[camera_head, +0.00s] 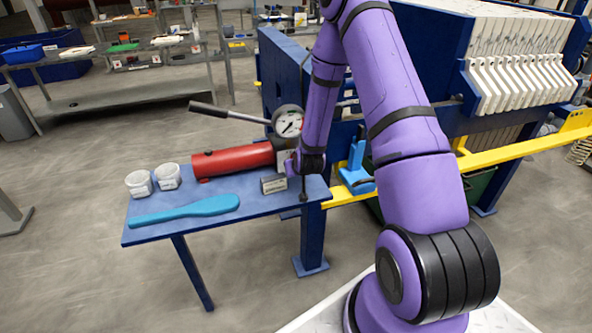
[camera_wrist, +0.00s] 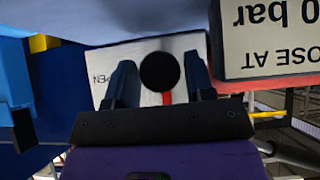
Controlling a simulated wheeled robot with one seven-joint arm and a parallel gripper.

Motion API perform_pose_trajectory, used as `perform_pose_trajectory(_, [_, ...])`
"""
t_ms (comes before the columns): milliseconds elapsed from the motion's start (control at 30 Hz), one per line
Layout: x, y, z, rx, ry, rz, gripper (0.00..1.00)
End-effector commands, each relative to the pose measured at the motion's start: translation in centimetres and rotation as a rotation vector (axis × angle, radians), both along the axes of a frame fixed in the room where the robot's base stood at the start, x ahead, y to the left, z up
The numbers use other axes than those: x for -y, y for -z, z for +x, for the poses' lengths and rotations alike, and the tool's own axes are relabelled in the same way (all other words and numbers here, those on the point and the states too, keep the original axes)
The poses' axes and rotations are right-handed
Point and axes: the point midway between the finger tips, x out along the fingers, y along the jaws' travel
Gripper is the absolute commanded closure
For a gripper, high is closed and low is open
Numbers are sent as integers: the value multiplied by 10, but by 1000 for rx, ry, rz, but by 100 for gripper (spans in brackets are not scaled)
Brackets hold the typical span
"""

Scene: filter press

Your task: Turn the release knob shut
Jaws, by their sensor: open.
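The release knob (camera_wrist: 160,72) is a round black disc in the wrist view. It sits in front of a white plate (camera_wrist: 128,62) with partly hidden lettering and a red mark below the knob. My gripper (camera_wrist: 158,76) is open, with one dark finger on each side of the knob. I cannot tell whether either finger touches it. In the head view my gripper (camera_head: 293,166) is at the right end of the red pump cylinder (camera_head: 232,160), below the pressure gauge (camera_head: 289,123). The knob is not visible there.
The blue table (camera_head: 255,208) holds two white cups (camera_head: 153,180) and a turquoise paddle (camera_head: 185,210). A pump lever (camera_head: 228,114) sticks out left. The filter press (camera_head: 520,70) stands right.

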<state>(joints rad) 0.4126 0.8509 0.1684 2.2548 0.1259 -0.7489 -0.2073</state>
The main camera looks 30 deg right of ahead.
Motion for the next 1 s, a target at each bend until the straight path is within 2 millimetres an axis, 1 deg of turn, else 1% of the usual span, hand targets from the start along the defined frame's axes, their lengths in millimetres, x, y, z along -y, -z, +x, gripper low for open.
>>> perform_pose_trajectory(167, [-4, -16, -14, 2, -1, -2, 51])
perform_pose_trajectory(400, [-14, -47, -43, 2, -1, -2, 51])
perform_pose_trajectory(600, [-19, -65, -62, 1, 0, 0, 51])
perform_pose_trajectory(800, [-21, -73, -70, -1, 1, 0, 51])
perform_pose_trajectory(1000, [-22, -74, -71, -1, 1, 0, 51])
